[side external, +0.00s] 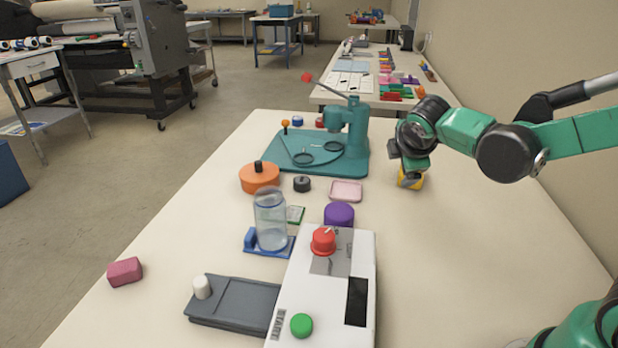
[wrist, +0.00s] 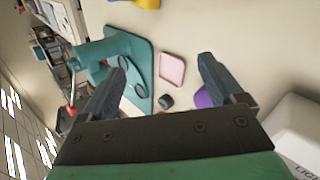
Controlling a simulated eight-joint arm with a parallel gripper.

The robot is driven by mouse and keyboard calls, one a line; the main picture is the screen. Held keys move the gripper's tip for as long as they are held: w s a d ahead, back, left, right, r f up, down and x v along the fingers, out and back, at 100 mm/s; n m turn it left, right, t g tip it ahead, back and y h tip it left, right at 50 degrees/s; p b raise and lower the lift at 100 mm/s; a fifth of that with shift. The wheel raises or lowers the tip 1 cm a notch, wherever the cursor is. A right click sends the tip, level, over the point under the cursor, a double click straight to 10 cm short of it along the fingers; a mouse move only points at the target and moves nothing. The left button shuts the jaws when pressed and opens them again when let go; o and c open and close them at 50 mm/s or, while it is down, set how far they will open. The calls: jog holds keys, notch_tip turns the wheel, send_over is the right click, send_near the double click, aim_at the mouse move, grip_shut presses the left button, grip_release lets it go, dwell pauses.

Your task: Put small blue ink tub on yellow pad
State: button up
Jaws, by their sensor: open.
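A small blue tub (side external: 298,121) with a pale part stands behind the teal press at the far side of the table, beside a small red tub. A yellow thing (side external: 411,181) shows just under my gripper (side external: 409,170) in the side view, partly covered by it; I cannot tell its full shape. In the wrist view a yellow thing (wrist: 147,3) is cut off by the top edge, with a bit of blue beside it. My gripper (wrist: 160,75) is open there, its two dark fingers wide apart with nothing between them held. The blue tub is not clear in the wrist view.
The teal press (side external: 318,150) has a raised lever with a red knob. A pink pad (side external: 346,191), black tub (side external: 302,184), orange tub (side external: 259,178), purple tub (side external: 339,214), clear jar (side external: 270,219) and white machine (side external: 325,285) crowd the middle. The table's right side is clear.

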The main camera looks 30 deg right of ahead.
jog(key=s+a+m+t+y, duration=0.1)
jog(key=s+a+m+y, duration=0.5)
jog(key=m, duration=0.5)
jog(key=s+a, duration=0.2)
jog(key=shift+a+r+m, duration=0.15)
jog(key=shift+a+m, duration=0.15)
jog(key=shift+a, duration=0.1)
